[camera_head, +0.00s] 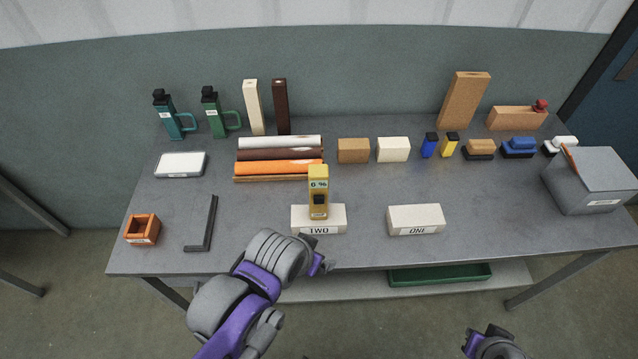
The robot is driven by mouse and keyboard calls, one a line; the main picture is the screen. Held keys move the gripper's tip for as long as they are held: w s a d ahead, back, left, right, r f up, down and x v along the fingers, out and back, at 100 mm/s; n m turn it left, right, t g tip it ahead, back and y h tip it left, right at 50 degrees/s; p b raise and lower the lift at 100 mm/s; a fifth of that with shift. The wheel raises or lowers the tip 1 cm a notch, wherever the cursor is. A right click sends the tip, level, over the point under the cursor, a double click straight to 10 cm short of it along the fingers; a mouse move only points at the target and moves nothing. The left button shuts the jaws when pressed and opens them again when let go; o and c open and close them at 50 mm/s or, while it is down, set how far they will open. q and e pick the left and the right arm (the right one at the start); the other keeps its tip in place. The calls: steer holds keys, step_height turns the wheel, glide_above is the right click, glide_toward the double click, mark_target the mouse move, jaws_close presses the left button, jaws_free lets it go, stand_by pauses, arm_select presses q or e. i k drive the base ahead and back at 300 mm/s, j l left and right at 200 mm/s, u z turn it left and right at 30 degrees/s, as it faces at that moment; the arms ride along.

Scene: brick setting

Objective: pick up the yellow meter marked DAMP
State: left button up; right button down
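The yellow meter (318,185) stands upright on a cream block marked TWO (335,218), near the front middle of the table. It has a small pale display reading what looks like "6 %" and a dark patch lower down; I cannot read the word DAMP on it. My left gripper (318,264) is in front of and below the block, at the table's front edge, apart from the meter. Its fingers are small and partly hidden by the wrist, so its opening is unclear. My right gripper (488,340) is low at the bottom right, far from the meter, cut off by the frame.
A cream block marked ONE (415,219) lies to the right. Coloured rolls (278,168) lie behind the meter. A dark angled piece (201,223) and orange box (142,229) are left; a grey bin (592,180) is at right. Table is clear between the blocks.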

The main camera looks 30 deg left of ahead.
mark_target(318, 174)
steer(key=k+l+u, duration=0.1)
steer(key=u, duration=0.95)
